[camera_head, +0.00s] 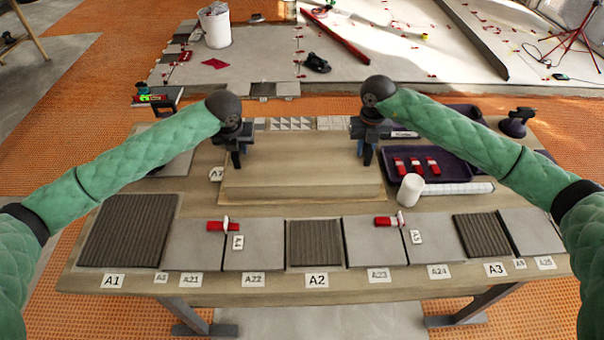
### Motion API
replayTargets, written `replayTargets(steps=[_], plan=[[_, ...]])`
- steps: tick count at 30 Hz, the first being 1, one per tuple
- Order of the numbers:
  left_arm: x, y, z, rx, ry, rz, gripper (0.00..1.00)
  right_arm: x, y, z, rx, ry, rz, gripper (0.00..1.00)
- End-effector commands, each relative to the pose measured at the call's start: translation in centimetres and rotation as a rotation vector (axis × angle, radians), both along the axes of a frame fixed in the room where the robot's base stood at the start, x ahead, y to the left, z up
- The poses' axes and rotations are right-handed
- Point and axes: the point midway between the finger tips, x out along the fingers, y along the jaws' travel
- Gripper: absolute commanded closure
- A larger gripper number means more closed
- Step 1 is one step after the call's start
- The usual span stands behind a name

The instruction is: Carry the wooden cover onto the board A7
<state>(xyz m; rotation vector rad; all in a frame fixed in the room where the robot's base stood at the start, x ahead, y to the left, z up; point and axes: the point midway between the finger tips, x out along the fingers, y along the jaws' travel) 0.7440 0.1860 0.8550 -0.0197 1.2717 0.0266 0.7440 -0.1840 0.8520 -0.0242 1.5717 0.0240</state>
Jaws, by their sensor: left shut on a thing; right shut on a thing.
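The wooden cover (300,178) is a flat, light brown rectangular panel in the middle of the table, in the head view. My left gripper (237,157) is shut on its left side near the far end. My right gripper (367,155) is shut on its right side near the far end. The fingertips are small and partly hidden by the dark wrists. The A7 label (217,174) lies just left of the cover. No separate board surface shows beside that label; the cover may hide it. I cannot tell whether the cover rests or hangs slightly above.
A front row holds grey tiles (194,245) and ribbed dark patches (130,230), with red clips (222,226) between some. A white cylinder (410,190) stands close to the cover's right edge. A dark tray (430,160) with red clips lies behind it. Patterned tiles (290,124) lie beyond the cover.

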Motion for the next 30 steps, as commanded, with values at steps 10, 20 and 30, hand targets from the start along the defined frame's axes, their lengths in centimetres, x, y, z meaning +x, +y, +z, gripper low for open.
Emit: replayTargets(steps=[10,20,30], plan=[[0.0,0.1,-0.6,0.001,0.0,0.001,0.58,0.0,-0.1,-0.6,-0.001,0.0,-0.001,0.58],[-0.1,0.0,0.0,-0.001,-0.001,0.0,0.58,0.0,0.0,-0.6,0.0,0.0,0.0,0.58],[-1.8,0.0,5.5,0.0,-0.004,-0.001,0.58,0.0,0.0,-0.6,0.0,0.0,0.0,0.58]])
